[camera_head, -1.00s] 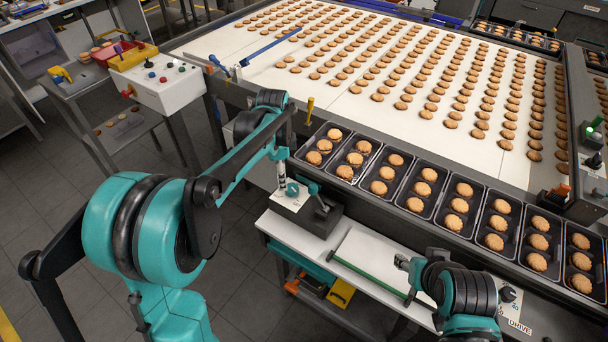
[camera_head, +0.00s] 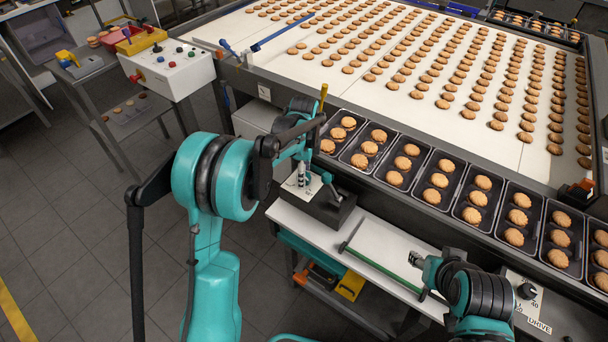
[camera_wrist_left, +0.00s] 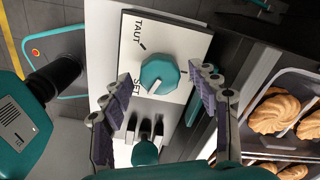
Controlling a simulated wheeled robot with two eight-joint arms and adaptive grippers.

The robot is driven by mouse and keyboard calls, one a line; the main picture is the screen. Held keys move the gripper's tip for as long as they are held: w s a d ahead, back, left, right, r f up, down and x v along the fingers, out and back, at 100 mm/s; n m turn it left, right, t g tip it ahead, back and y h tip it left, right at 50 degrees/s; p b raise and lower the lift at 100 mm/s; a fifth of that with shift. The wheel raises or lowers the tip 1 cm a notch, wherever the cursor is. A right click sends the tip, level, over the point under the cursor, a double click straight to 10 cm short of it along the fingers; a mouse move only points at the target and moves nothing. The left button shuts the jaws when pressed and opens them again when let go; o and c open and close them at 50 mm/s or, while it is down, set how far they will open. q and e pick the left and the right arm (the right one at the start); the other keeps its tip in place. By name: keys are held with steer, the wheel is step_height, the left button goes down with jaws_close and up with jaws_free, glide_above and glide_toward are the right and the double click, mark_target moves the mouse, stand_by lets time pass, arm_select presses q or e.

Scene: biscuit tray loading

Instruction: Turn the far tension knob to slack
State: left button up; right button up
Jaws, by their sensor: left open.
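The teal tension knob (camera_wrist_left: 159,75) sits on a white panel with TAUT and SET labels. Its white pointer line is toward the SET side. My left gripper (camera_wrist_left: 160,99) is open, with one finger on each side of the knob and visible gaps between them; contact is not seen. In the head view my left gripper (camera_head: 302,172) is over the white panel (camera_head: 294,192), and the knob is mostly hidden there. My right gripper (camera_head: 419,262) is at the lower right, small, its opening unclear.
A teal lever (camera_head: 333,188) stands on a dark block beside the panel. Black biscuit trays (camera_head: 388,158) line the conveyor edge close to the right. A dark DRIVE knob (camera_head: 527,291) is near my right arm.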

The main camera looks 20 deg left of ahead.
arm_select(q)
steer(key=c, duration=1.2)
steer(key=shift+o, duration=0.2)
steer(key=shift+n, duration=0.3)
steer(key=n+p, duration=0.1)
steer(key=n, duration=0.4)
steer(key=shift+r, duration=0.1)
steer(key=n, duration=0.5)
steer(key=shift+n+p, duration=0.3)
steer(key=shift+p, duration=0.1)
steer(key=n, duration=1)
steer(key=shift+n+p, duration=0.3)
steer(key=shift+p, duration=0.1)
